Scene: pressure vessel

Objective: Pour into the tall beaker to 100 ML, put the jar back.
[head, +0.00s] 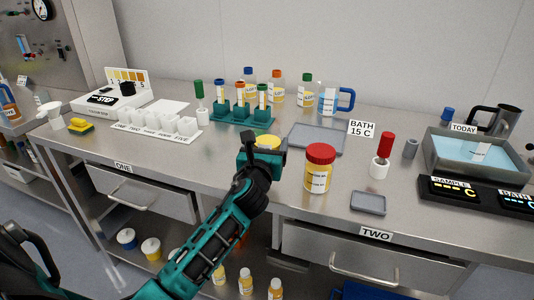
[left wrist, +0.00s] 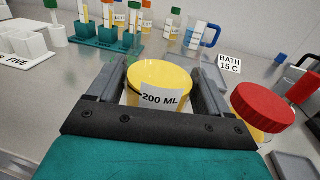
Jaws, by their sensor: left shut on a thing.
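My left gripper (head: 262,158) is shut on a yellow-topped container (head: 268,141) near the bench's front edge. In the left wrist view this container (left wrist: 159,82) sits upright between the two fingers, its white label reading 200 ML. Its lower part is hidden by the gripper. A jar with a red lid (head: 319,168) and yellow contents stands just right of the gripper, apart from it. A clear vessel with a blue handle (head: 330,99) stands at the back; I cannot tell whether it is the tall beaker. My right gripper is not in view.
A teal rack (head: 241,115) of capped tubes stands behind the gripper. A grey tray (head: 317,138) lies behind the red-lidded jar, and a small grey tray (head: 368,203) lies right of it. A water bath (head: 435,160) stands at the right.

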